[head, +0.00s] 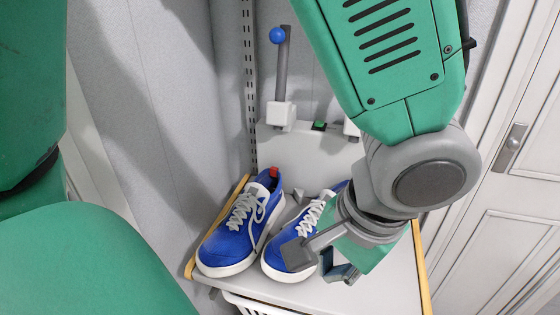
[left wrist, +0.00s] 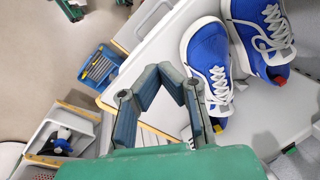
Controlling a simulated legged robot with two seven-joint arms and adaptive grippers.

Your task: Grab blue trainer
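Two blue trainers with white laces and soles stand side by side on a light grey shelf board. The left trainer (head: 238,240) is in full view; it shows in the left wrist view (left wrist: 243,12) at the upper right, cut by the edge. The right trainer (head: 280,255) is partly hidden behind my left gripper (head: 322,262); it shows in the left wrist view (left wrist: 208,50) beyond and right of the fingers. My left gripper, also in the left wrist view (left wrist: 158,72), is open and empty, close to the right trainer's toe side. My right gripper is not in view.
The shelf (head: 360,295) has yellow edge strips. Behind the trainers stands a grey panel with a blue-knobbed lever (head: 278,36). A white panelled door (head: 530,200) is at the right. The left wrist view shows a blue tray (left wrist: 100,66) and a grey bin (left wrist: 62,135) at the left.

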